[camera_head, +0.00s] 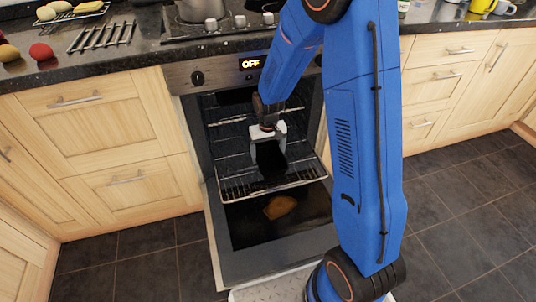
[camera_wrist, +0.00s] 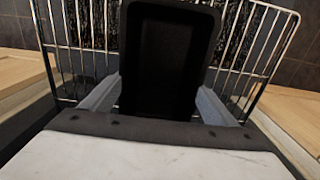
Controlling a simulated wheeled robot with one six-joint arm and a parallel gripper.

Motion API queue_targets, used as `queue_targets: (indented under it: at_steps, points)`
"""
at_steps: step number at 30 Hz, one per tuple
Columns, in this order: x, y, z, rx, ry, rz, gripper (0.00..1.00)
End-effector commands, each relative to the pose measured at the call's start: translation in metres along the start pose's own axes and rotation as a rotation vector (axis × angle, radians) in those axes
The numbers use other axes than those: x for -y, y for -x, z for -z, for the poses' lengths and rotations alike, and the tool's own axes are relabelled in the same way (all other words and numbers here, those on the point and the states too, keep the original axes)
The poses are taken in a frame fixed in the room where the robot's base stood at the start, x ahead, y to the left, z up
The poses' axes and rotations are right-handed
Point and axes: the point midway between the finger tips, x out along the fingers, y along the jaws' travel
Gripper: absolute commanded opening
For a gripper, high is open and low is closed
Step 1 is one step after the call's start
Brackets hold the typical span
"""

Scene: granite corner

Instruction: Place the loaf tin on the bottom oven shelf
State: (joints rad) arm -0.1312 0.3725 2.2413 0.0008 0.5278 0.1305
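The black loaf tin (camera_head: 272,160) is in the open oven (camera_head: 215,150), over the lower wire shelf (camera_head: 236,188). In the wrist view the tin (camera_wrist: 168,62) fills the upper middle, with shelf wires (camera_wrist: 262,42) behind it on both sides. My gripper (camera_head: 268,143) points down in the oven opening. Its grey fingers (camera_wrist: 160,104) lie against both sides of the near end of the tin. I cannot tell whether the tin's underside touches the shelf. The finger tips are partly hidden by the tin.
The oven door (camera_head: 285,262) is folded down, with a brownish patch on its glass. An upper rack (camera_head: 228,122) sits above the lower shelf. Cabinets (camera_head: 110,135) flank the oven. The counter above holds a cooling rack (camera_head: 102,36), a red ball-like item (camera_head: 41,51) and a pot (camera_head: 200,10).

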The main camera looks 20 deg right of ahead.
Motion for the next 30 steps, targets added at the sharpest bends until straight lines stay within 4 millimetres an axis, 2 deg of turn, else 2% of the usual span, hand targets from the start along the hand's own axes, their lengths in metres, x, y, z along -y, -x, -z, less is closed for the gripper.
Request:
queue_targets:
  at_steps: [10,14,17,30]
  points:
    - [0.0,0.001,0.0,-0.001,0.0,0.0,0.96]
    - [0.0,0.007,0.001,-0.002,0.0,0.0,0.96]
    - [0.0,0.019,0.001,-0.004,0.0,0.0,0.96]
    - [0.0,0.099,0.001,-0.004,0.0,0.0,0.96]
